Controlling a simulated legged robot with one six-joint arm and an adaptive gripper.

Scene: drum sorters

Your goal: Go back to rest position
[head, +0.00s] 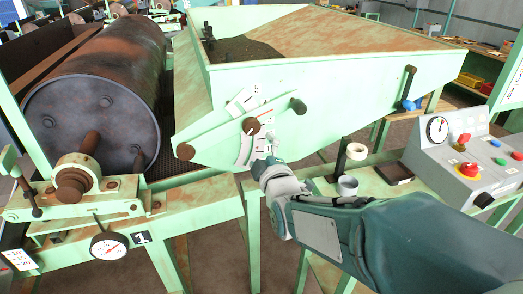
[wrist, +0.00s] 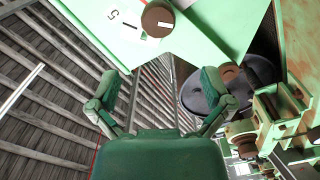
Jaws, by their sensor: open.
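My gripper (head: 266,150) is in front of the pale green hopper (head: 330,85), just below a round rusty knob (head: 251,126) with a dial plate. In the wrist view my gripper (wrist: 160,82) has its two green fingers spread wide, with nothing between them. The knob (wrist: 157,19) shows beyond the fingertips at the top of that view, next to a white label with a 5. In the head view the fingertips overlap the lower scale plate, and whether they touch it cannot be told. My arm reaches in from the lower right.
At the right are a control box (head: 465,160) with buttons, a tape roll (head: 357,151) and a dark tray (head: 394,172). A lever with a blue end (head: 409,104) hangs on the hopper's right.

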